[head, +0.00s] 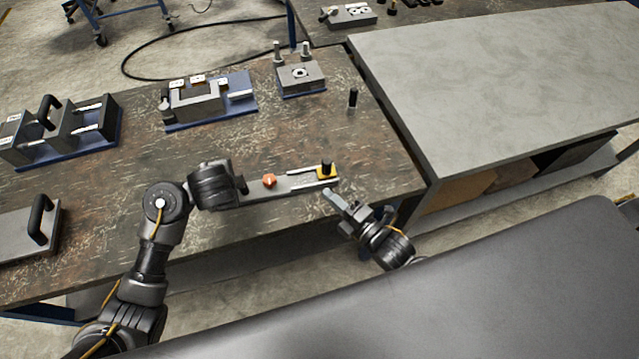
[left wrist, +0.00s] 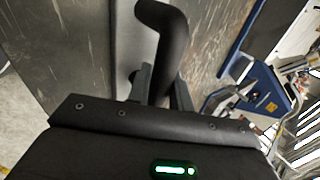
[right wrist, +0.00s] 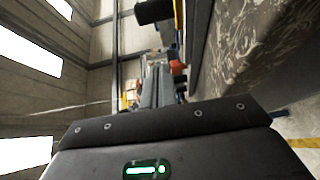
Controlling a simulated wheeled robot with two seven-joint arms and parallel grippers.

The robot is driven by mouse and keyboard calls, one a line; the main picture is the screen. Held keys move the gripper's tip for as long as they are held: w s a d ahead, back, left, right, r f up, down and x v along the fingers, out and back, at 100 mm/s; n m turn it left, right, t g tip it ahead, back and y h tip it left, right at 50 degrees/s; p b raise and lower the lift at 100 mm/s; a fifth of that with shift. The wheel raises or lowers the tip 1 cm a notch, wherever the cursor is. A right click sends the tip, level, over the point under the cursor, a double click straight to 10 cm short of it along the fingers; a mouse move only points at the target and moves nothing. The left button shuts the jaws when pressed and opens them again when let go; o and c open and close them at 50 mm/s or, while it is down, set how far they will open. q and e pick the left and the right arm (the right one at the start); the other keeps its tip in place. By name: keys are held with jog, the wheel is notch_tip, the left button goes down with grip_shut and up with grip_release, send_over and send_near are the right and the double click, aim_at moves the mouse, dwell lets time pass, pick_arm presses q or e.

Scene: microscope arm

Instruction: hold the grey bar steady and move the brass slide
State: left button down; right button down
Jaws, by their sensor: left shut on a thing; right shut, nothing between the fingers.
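The grey bar (head: 300,187) lies along the front of the worn workbench, with an orange knob (head: 269,181) on top. The brass slide (head: 326,173) with its black knob sits at the bar's right end. My left gripper (head: 241,186) is at the bar's left end. In the left wrist view it is shut on a black handle (left wrist: 168,35); the head view hides this grip behind the gripper. My right gripper (head: 331,195) is shut and empty, just in front of the bar's right end. In the right wrist view its fingers (right wrist: 158,85) point toward the orange knob (right wrist: 178,67).
A blue-based fixture (head: 210,102), a grey block with posts (head: 300,76) and a small black peg (head: 352,98) stand behind. A handled fixture (head: 62,130) and a handled plate (head: 28,232) are at the left. A grey table (head: 490,75) is at the right.

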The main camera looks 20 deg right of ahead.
pick_arm(q)
jog(key=shift+w+a, duration=0.1)
pick_arm(e)
jog(key=shift+v, duration=1.2)
pick_arm(q)
jog(key=c, duration=1.2)
grip_release()
jog(key=shift+o, duration=0.2)
